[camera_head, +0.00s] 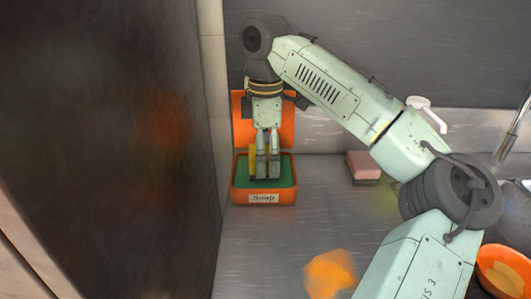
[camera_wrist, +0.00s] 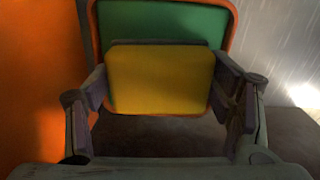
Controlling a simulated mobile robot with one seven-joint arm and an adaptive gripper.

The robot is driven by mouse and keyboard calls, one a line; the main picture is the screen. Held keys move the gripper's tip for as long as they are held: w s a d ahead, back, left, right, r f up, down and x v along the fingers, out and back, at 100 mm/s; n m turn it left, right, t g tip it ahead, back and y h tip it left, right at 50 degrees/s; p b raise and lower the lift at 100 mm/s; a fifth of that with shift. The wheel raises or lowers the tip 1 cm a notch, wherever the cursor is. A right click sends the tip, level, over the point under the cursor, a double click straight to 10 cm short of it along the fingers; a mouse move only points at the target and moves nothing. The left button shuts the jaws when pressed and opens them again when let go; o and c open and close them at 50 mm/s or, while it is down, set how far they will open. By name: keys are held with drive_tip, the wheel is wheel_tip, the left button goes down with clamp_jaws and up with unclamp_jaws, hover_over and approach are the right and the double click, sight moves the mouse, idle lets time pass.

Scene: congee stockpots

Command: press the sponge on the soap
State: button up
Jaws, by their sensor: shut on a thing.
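The soap is a green block (camera_head: 286,170) in an orange box labelled "Soap" (camera_head: 238,196), with its orange lid standing up behind. In the wrist view, the green soap (camera_wrist: 160,20) fills the top, inside the orange rim. My gripper (camera_head: 267,168) points down over the soap. It is shut on a yellow sponge (camera_wrist: 160,78), held between the two fingers (camera_wrist: 162,90) in the wrist view. In the head view only a yellow strip of the sponge (camera_head: 252,162) shows left of the fingers. I cannot tell whether the sponge touches the soap.
A pink sponge-like block (camera_head: 363,166) lies on the metal counter to the right. An orange bowl (camera_head: 503,268) is at the lower right, near a faucet (camera_head: 511,135). A dark panel (camera_head: 100,140) stands close on the left. The counter right of the soap box is mostly clear.

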drive_tip(key=shift+f, duration=0.5)
idle(2.2)
drive_tip(key=shift+p, duration=0.35)
wheel_tip(320, 180, up, 5)
drive_tip(key=p, duration=0.6)
drive_tip(key=shift+r, duration=0.15)
drive_tip(key=shift+r+p, duration=0.75)
drive_tip(key=shift+r, duration=0.2)
